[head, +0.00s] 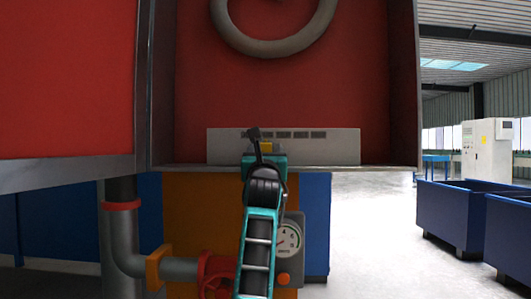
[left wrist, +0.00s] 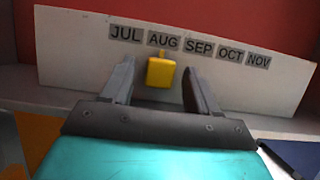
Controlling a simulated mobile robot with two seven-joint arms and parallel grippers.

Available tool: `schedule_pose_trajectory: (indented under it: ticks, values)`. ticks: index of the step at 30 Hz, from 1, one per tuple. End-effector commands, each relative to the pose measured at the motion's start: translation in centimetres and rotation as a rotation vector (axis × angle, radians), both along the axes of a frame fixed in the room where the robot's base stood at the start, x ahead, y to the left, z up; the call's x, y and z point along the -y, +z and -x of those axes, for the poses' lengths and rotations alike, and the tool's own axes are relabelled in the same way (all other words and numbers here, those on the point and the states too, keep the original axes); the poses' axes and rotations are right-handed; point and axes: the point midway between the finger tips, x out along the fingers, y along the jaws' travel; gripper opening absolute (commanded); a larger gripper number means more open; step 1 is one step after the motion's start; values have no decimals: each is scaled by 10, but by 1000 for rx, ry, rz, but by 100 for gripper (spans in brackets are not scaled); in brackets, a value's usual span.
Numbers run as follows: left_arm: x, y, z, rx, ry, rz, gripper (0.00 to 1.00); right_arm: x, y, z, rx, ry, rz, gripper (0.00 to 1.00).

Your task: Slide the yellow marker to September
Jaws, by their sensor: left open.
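The yellow marker (left wrist: 161,70) sits on the white month board (left wrist: 75,50), with its pointer just under the AUG label (left wrist: 163,40). The SEP label (left wrist: 199,47) is the one to its right. My left gripper (left wrist: 160,85) is open, with one finger on each side of the marker and a gap showing on both sides. In the head view my left gripper (head: 258,134) is in front of the board (head: 335,150), with a bit of the yellow marker (head: 265,147) showing; the month labels are too small to read there. My right gripper is in neither view.
The board stands on a ledge in a red-backed recess (head: 350,90) with side walls. A grey hose (head: 268,48) hangs above. Below are a gauge (head: 289,238), a red valve wheel (head: 214,275) and pipes. Blue bins (head: 455,212) stand on the open floor at right.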

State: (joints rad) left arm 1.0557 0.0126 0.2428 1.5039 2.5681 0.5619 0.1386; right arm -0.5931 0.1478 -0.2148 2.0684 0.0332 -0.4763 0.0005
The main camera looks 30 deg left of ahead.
Motion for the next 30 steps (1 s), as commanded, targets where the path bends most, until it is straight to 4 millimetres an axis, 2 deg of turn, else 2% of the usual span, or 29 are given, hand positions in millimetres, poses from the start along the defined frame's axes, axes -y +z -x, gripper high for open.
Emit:
schedule_pose_trajectory:
  ticks: [7, 25, 30]
  values:
    - [0, 0, 0, 0, 1, 0, 60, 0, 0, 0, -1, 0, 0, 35]
    - [0, 0, 0, 0, 0, -1, 2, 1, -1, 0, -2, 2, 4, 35]
    - [0, 0, 0, 0, 0, -1, 0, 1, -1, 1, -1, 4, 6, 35]
